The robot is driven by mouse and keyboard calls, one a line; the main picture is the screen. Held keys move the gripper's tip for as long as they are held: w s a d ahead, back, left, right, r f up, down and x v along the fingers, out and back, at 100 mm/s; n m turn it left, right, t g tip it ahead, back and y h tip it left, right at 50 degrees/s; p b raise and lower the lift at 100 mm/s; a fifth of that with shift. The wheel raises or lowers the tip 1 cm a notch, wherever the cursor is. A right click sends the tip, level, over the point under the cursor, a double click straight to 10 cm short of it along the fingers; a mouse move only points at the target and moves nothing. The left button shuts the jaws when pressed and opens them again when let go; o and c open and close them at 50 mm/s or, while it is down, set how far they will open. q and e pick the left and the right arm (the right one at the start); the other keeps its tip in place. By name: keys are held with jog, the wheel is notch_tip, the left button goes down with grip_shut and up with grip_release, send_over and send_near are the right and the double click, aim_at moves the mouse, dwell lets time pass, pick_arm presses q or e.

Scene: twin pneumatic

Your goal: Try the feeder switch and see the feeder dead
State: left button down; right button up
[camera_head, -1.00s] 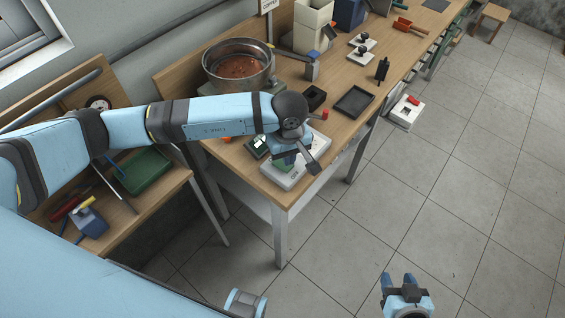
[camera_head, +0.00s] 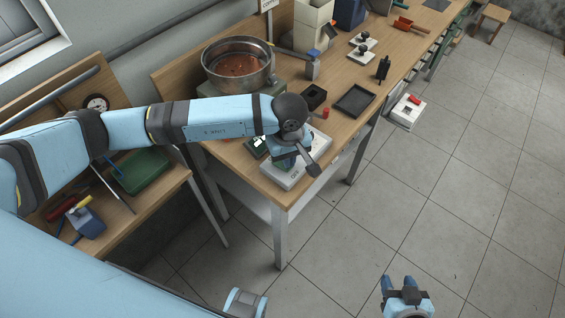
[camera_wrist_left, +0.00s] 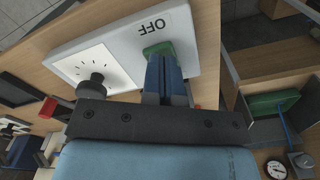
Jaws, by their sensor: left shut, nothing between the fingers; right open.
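The feeder is a round metal bowl (camera_head: 240,62) with small orange-brown parts inside, on the bench. A white control box (camera_head: 280,181) sits near the bench's front corner, partly hidden by my left arm. In the left wrist view the box (camera_wrist_left: 124,38) shows a printed OFF, a green switch (camera_wrist_left: 158,48) and a dial with a black knob (camera_wrist_left: 90,88). My left gripper (camera_wrist_left: 162,62) is shut and empty, its fingertips at the green switch; I cannot tell whether they press it. My right gripper (camera_head: 398,284) is open and empty above the floor, away from the bench.
A black tray (camera_head: 354,101) and a small dark block (camera_head: 314,96) lie right of the bowl. A lower bench at left holds a green tray (camera_head: 142,170), a blue block (camera_head: 86,222) and a gauge (camera_head: 97,103). The tiled floor at right is mostly clear.

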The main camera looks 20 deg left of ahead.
pick_arm(q)
jog(key=shift+f+b, duration=0.55)
jog(key=shift+f, duration=0.05)
dwell(0.3)
jog(key=shift+r+p, duration=1.25)
jog(key=shift+r, duration=2.3)
